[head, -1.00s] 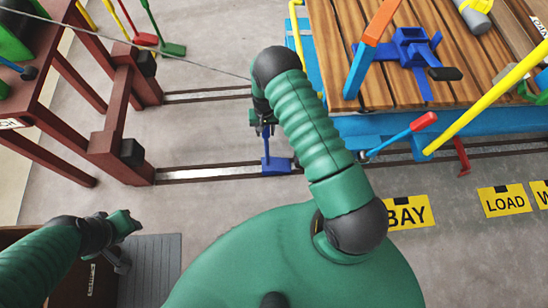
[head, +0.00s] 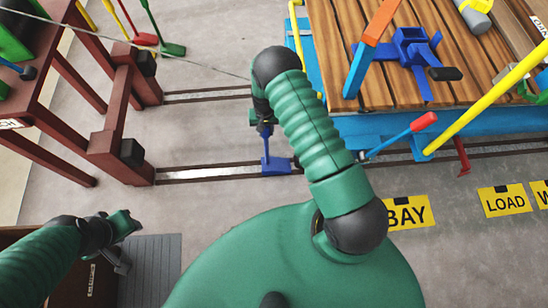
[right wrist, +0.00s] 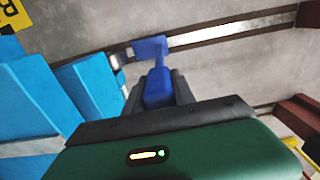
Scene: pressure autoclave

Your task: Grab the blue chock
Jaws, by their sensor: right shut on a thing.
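The blue chock (head: 276,167) is at the lower rail, left of the blue cart, with its upright blue handle rising from the block. My right gripper (head: 264,129) is above the block, shut on the handle. In the right wrist view the handle (right wrist: 158,88) sits between my dark fingers, and the chock's block (right wrist: 150,47) shows beyond them. I cannot tell whether the block touches the rail or floor. My left gripper (head: 124,226) is at lower left, far from the chock; its opening is unclear.
The blue cart with a wooden deck (head: 330,60) stands to the right, its red-tipped lever (head: 405,134) near my right arm. A dark red frame (head: 115,120) stands left. The rail (head: 205,173) runs between them over clear grey floor.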

